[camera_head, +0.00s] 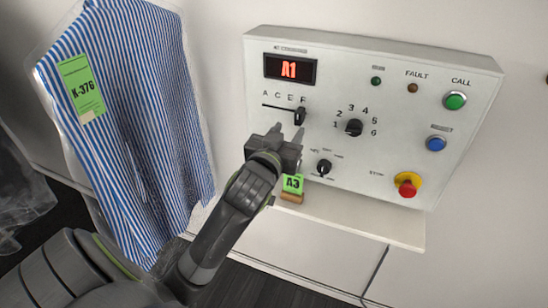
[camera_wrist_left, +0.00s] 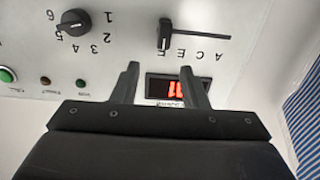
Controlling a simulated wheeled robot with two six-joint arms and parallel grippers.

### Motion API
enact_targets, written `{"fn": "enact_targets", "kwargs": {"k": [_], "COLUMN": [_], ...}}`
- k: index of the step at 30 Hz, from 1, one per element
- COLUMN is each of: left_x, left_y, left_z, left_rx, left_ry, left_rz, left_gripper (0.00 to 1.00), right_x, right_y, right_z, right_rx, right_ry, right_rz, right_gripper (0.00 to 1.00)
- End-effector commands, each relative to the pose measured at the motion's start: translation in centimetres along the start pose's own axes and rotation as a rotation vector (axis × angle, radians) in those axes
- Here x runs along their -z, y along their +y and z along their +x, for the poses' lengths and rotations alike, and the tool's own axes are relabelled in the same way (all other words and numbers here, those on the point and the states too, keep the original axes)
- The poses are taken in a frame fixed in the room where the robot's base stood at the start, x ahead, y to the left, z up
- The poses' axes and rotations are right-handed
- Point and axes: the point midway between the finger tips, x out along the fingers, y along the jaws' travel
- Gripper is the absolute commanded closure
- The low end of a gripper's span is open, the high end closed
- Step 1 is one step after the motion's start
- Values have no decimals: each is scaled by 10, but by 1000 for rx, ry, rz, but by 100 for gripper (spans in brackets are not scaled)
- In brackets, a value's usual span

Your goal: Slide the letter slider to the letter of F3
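The letter slider (camera_head: 299,116) is a black knob at the right end of its slot, under the last letter of the row A, C, E, F. It also shows upside down in the left wrist view (camera_wrist_left: 164,36), at the F end of the slot. My left gripper (camera_head: 288,131) is just below the slider in the head view. Its two fingers (camera_wrist_left: 159,72) are apart with nothing between them, and the knob is beyond the tips, apart from them. The red display (camera_head: 290,69) reads A1. My right gripper is not in view.
The panel (camera_head: 430,120) also has a number dial (camera_head: 354,128), a lower dial (camera_head: 324,167), call button (camera_head: 455,100), blue button (camera_head: 436,143) and red stop button (camera_head: 408,184). A green A3 card (camera_head: 293,184) stands on the ledge (camera_head: 370,220). A striped shirt (camera_head: 140,120) tagged K-376 hangs left.

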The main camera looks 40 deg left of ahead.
Motion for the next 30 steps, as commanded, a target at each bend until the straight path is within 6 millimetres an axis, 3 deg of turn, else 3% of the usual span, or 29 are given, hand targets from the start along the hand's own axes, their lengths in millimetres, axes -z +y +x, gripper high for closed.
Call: {"fn": "enact_targets", "kwargs": {"k": [8, 9, 15, 30], "left_x": [-1, 3, 2, 0], "left_y": [1, 1, 1, 1], "left_z": [-55, -58, -72, -79], "left_rx": [-1, -2, -2, -1], "left_ry": [-1, -8, -5, -1], "left_rz": [-5, -5, -3, -1], "left_gripper": [60, 60, 60, 60], "right_x": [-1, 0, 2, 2], "right_y": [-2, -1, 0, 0], "right_z": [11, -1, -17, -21], "right_rx": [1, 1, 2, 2], "right_ry": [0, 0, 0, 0], "right_rz": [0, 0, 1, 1], "right_gripper": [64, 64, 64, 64]}}
